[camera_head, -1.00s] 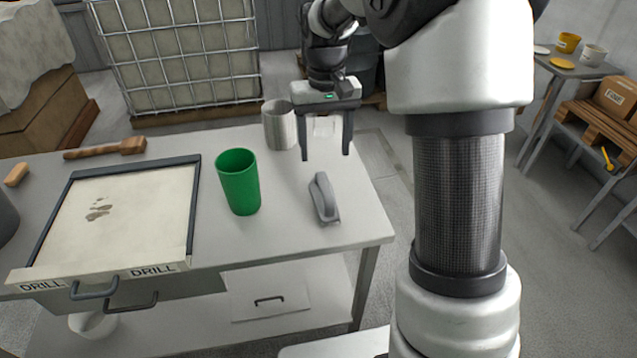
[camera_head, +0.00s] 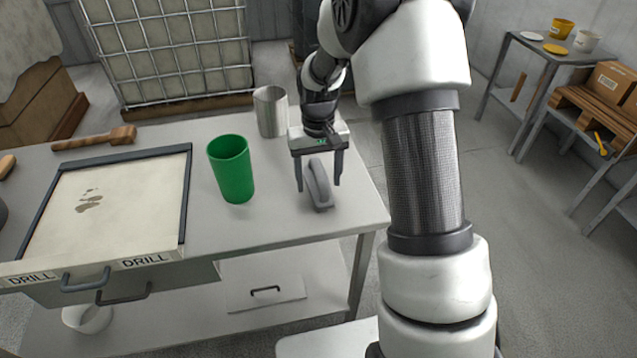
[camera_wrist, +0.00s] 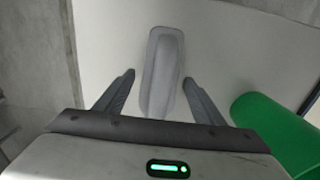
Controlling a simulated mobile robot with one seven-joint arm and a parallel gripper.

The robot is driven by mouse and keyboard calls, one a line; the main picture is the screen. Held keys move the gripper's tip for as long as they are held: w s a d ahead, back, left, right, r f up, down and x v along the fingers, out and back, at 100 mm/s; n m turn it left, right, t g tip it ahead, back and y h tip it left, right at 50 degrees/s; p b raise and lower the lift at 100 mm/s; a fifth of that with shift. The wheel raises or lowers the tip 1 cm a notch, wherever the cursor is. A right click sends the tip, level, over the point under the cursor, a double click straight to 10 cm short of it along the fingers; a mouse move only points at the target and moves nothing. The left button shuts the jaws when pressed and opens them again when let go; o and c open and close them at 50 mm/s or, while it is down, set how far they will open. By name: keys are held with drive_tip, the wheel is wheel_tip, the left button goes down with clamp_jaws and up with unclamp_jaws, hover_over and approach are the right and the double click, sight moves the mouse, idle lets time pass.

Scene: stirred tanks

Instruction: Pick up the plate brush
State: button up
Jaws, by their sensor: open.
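The grey plate brush (camera_head: 321,197), a long handle on a narrow flat base, lies on the grey-white table near its right end. My gripper (camera_head: 318,186) is open, pointing down over the brush with one finger on each side of it. In the wrist view the brush (camera_wrist: 164,55) lies lengthwise between the two open fingers (camera_wrist: 159,77), with a gap on both sides. Its near end is hidden behind the gripper body. I cannot tell how high the fingertips are above the table.
A metal cup (camera_head: 270,112) stands behind. A framed tray marked DRILL (camera_head: 150,262) and a wooden-handled tool (camera_head: 95,138) are further left. The table's right edge is near.

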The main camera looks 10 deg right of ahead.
drive_tip(key=shift+f, duration=0.85)
drive_tip(key=c, duration=1.1)
drive_tip(key=shift+r+p, duration=0.55)
drive_tip(key=shift+r, duration=4.55)
